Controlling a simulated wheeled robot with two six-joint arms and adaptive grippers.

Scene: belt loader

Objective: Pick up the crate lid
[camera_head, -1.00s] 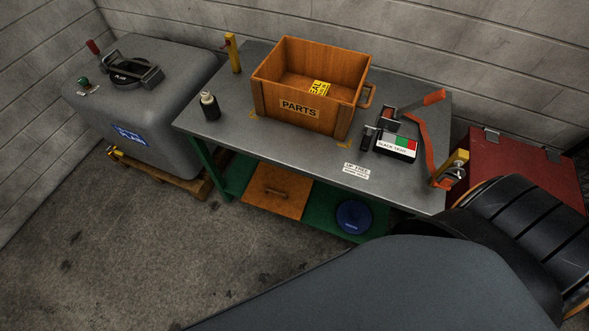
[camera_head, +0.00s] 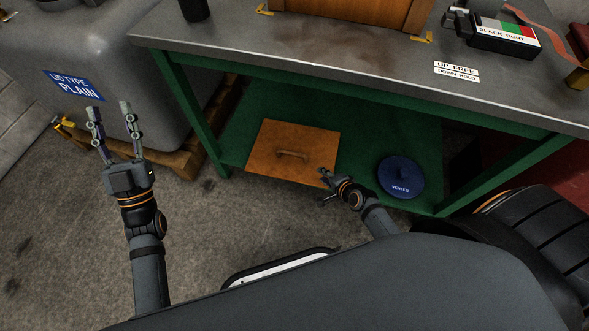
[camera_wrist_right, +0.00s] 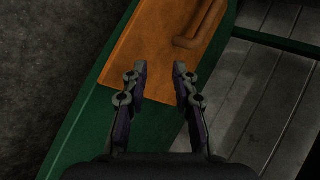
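The orange wooden lid (camera_head: 272,160) lies flat on the green lower shelf of the workbench, with a bar handle (camera_head: 293,155) on top. It also shows in the right wrist view (camera_wrist_right: 146,40), with the handle at its upper right. A round blue lid (camera_head: 400,178) marked VENTED lies on the same shelf to the right. My right gripper (camera_head: 323,176) is by the wooden lid's near right corner; in the right wrist view its fingers (camera_wrist_right: 158,72) are apart with nothing between them. My left gripper (camera_head: 109,108) is open and empty, in front of the grey tank.
The green shelf (camera_head: 240,118) sits under the steel benchtop (camera_head: 330,52), with green legs at its sides. The wooden crate (camera_head: 350,10) stands on the benchtop, cut off above. The grey tank (camera_head: 100,60) has a LID TYPE PLAIN sign (camera_head: 73,86).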

